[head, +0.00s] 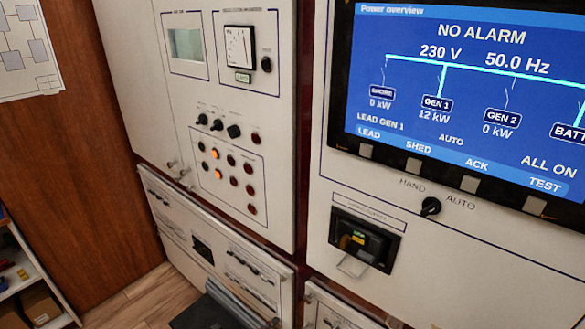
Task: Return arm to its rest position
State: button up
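My gripper is not in the head view, and no part that I can surely call my arm shows. The electrical cabinet fills most of the picture. Its right panel (325,222) carries a blue screen (470,90) reading "NO ALARM", 230 V and 50.0 Hz. Below the screen is a black HAND/AUTO knob (431,206), and below that a black recessed breaker unit (364,240) with a clear flap hanging open under it.
The left panel (275,110) has a meter (238,48), knobs and rows of round lamps, two lit orange. A lower panel (190,225) has rows of small breakers. A shelf with boxes (38,300) stands at far left. Some wooden floor (150,297) is visible.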

jog(key=s+d+f+g+h, duration=0.1)
jog(key=s+d+f+g, duration=0.3)
jog(key=s+d+g, duration=0.15)
jog(key=s+d+r+m+g+y, duration=0.2)
jog(key=s+d+r+m+g, duration=0.25)
jog(key=s+g, duration=0.2)
jog(key=s+d+r+m+t+y, duration=0.1)
jog(key=d+r+m+y, duration=0.4)
jog(key=r, duration=0.9)
jog(key=s+d+r+m+t+y, duration=0.2)
jog(key=s+d+r+m+y, duration=0.2)
jog(key=d+r+m, duration=0.5)
notch_tip(320, 180, up, 5)
jog(key=shift+s+d+r+y, duration=0.1)
jog(key=shift+s+d+y, duration=0.15)
jog(key=shift+y, duration=0.25)
jog(key=shift+c, duration=0.2)
